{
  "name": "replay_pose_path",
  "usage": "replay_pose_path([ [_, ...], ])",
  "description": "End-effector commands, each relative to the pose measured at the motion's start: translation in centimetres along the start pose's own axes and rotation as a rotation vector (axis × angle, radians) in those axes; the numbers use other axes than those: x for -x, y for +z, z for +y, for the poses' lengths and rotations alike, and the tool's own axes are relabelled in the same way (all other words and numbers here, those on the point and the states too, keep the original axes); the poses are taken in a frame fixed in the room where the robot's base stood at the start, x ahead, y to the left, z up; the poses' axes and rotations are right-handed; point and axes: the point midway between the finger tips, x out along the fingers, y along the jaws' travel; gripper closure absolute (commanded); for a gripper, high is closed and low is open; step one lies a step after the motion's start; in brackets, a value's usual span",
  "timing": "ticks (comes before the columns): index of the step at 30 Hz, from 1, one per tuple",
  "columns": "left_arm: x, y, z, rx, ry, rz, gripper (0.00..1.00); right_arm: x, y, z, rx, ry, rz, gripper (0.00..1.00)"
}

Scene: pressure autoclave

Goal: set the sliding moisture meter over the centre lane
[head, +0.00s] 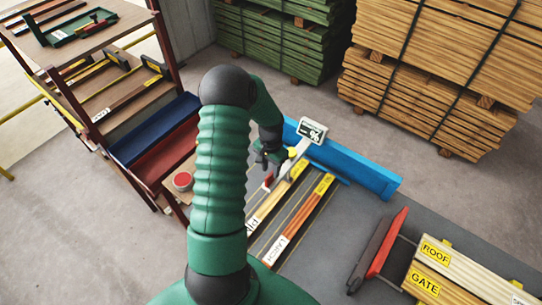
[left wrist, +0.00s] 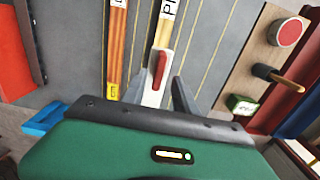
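The moisture meter has a white display marked "%" (head: 312,130), a pale arm (head: 294,158) and a red grip (head: 268,181). Its white arm and red grip (left wrist: 159,71) also show in the left wrist view, over the end of the strip with a "PI" label (left wrist: 166,12). A second strip, labelled "LARCH" (head: 278,248), lies beside it. My left gripper (head: 265,158) is at the meter's near side. In the left wrist view its dark fingers (left wrist: 160,92) stand apart beside the white arm, with a gap on the right. My right gripper is out of view.
A blue rail (head: 350,162) runs behind the lanes. A red and black piece (head: 382,250) and boards marked "ROOF" and "GATE" (head: 425,283) are at the right. A round red-topped item (head: 183,181) and a shelf rack are left. Lumber stacks (head: 440,70) stand behind.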

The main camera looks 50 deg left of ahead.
Motion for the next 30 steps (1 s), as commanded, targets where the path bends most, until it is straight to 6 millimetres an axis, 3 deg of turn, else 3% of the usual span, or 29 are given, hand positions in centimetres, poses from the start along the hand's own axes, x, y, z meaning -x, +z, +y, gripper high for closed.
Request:
replay_pose_path([
  [6, 6.3, -0.2, -0.1, 0.000, -0.004, 0.006, 0.65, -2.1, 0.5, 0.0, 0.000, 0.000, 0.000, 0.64],
  [12, 10.7, -0.2, -0.1, -0.001, -0.001, 0.001, 0.65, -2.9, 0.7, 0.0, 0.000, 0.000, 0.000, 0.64],
  [18, 12.1, -0.2, -0.1, -0.001, 0.002, -0.001, 0.65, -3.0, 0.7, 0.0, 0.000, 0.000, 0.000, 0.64],
  [30, 11.9, -0.2, 0.1, -0.004, 0.001, -0.001, 0.65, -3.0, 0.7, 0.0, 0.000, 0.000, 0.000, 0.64],
])
